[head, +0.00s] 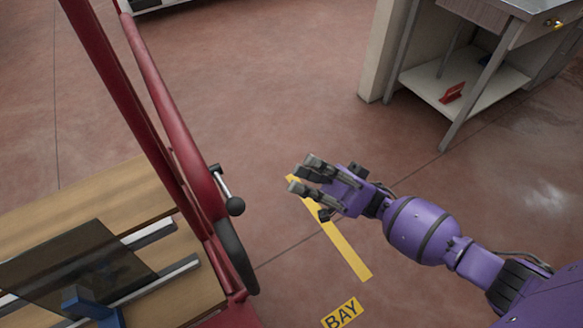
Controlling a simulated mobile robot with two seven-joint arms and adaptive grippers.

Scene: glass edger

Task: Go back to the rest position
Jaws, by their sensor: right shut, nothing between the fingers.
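My right arm, purple, reaches in from the lower right. My right gripper (305,178) is over the open floor, above one end of a yellow floor line. Its fingers point left and it holds nothing; it is shut. It is to the right of the red frame and apart from it. My left gripper is not in the head view.
A red frame (165,115) with a black-knobbed lever (235,206) stands at left. Beside it are a wooden surface (100,197), a dark glass sheet (75,265) and a blue clamp-like part (85,303). A metal table with a lower shelf (480,95) stands upper right. Floor between is clear.

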